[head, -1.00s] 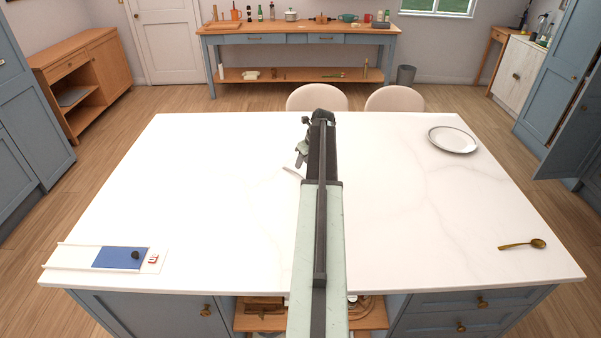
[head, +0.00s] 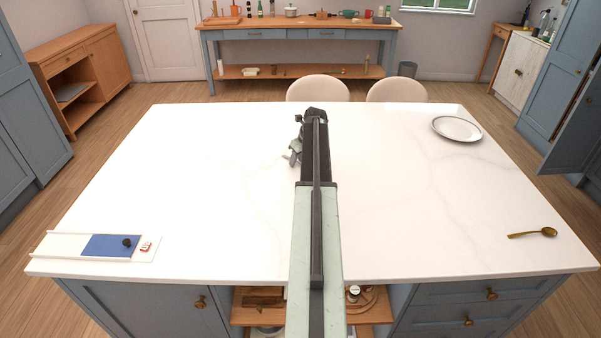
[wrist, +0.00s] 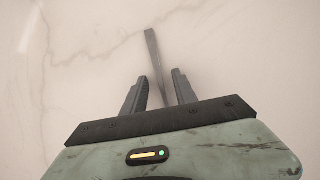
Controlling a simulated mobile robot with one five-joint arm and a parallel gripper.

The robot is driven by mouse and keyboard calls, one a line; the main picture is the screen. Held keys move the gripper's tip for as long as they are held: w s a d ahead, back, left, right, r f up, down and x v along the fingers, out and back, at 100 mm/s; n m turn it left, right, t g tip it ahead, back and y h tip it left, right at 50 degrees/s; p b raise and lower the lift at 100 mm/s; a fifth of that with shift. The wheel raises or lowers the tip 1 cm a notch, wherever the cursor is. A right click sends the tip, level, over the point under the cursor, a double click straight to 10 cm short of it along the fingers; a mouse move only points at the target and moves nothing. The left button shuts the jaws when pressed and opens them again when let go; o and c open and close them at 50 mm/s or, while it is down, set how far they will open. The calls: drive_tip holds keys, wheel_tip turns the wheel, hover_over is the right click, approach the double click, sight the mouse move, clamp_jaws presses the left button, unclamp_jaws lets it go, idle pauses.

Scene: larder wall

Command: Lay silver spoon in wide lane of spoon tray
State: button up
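In the wrist view a thin grey metal strip, apparently the silver spoon's handle (wrist: 152,50), runs up between the fingers over the white marble. Its bowl cannot be made out. My gripper (wrist: 160,76) is open around it, with a gap visible on both sides. In the head view my gripper (head: 293,158) is small beside the arm's end, over the island's middle; the spoon is not distinguishable there. A low white tray (head: 68,245) with a blue panel lies at the island's near left corner.
The white marble island (head: 190,190) is mostly clear. A brass spoon (head: 532,233) lies near its right edge. A round plate (head: 457,129) sits at the far right. Two pale chairs (head: 318,88) stand behind it. Open shelves (head: 262,306) show below the front edge.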

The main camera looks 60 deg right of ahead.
clamp_jaws()
idle(1.3)
